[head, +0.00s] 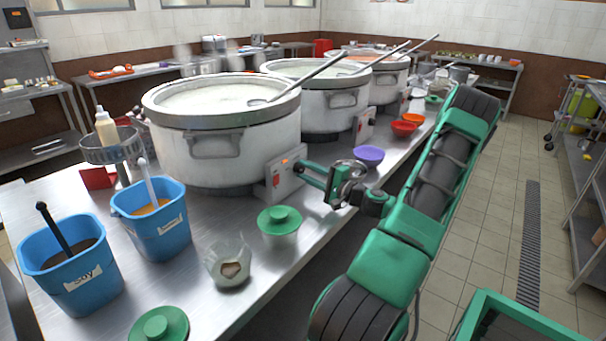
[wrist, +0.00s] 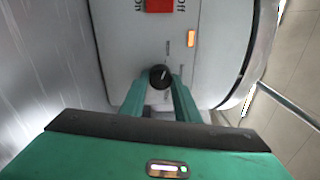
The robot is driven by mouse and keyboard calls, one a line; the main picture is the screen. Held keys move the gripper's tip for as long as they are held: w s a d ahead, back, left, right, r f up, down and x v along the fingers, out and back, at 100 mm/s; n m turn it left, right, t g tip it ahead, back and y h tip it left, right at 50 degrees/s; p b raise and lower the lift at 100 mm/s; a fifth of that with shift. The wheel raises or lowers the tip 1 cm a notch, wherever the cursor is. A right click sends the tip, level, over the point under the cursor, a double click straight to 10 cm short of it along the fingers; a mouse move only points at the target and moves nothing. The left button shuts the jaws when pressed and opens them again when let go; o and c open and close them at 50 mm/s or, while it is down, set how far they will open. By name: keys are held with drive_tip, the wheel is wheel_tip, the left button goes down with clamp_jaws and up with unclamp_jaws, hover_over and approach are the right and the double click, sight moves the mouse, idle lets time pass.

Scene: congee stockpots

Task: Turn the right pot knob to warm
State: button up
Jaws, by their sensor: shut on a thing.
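My gripper (head: 301,168) is at the front of the control box (head: 279,180) beside the nearest large white pot (head: 230,152). In the wrist view my gripper (wrist: 160,88) has its two green fingers closed on either side of a small black knob (wrist: 161,74). A light pointer line shows on the knob. Small marks are printed by the knob, too small to read. The box face (wrist: 130,60) also carries a red switch (wrist: 159,5) marked ON and OFF and a lit amber lamp (wrist: 191,38).
Two more pots (head: 312,92) (head: 384,72) stand farther along the steel table (head: 190,283). A purple bowl (head: 369,155) lies close to my gripper. A green-lidded tub (head: 279,220), a glass jar (head: 229,262) and blue buckets (head: 160,231) stand nearer. The aisle at right is open.

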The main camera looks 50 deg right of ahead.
drive_tip(key=shift+a+f, duration=0.15)
drive_tip(key=shift+a, duration=0.05)
drive_tip(key=o, duration=1)
drive_tip(key=shift+o, duration=0.2)
drive_tip(key=shift+d, duration=0.1)
drive_tip(key=shift+s, duration=0.15)
drive_tip(key=s, duration=1)
drive_tip(key=shift+s+d+f, duration=0.2)
drive_tip(key=shift+d, duration=0.1)
